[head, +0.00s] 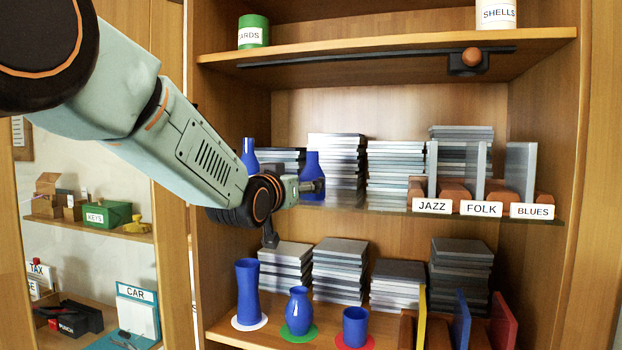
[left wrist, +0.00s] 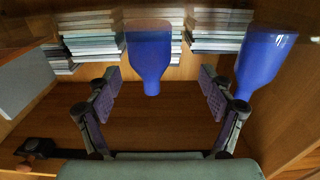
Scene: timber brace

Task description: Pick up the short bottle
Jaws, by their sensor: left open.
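Two blue bottles stand on the middle shelf (head: 390,207). The right bottle (head: 313,163) has a lower top in the head view and seems the short one. The left bottle (head: 249,152) has a higher top; my arm hides its lower part. My left gripper (head: 312,187) is at the right bottle. In the left wrist view, which is upside down, my left gripper (left wrist: 160,80) is open, with that bottle (left wrist: 150,55) between its fingers and gaps on both sides. The other bottle (left wrist: 262,60) is outside the fingers, close to the right one. My right gripper is not in view.
Stacks of grey cases (head: 337,150) stand behind the bottles. Labelled dividers (head: 432,206) are to the right. The upper shelf (head: 390,45) is above, with a dark rail under it. Blue vases (head: 298,310) stand on coloured discs on the shelf below.

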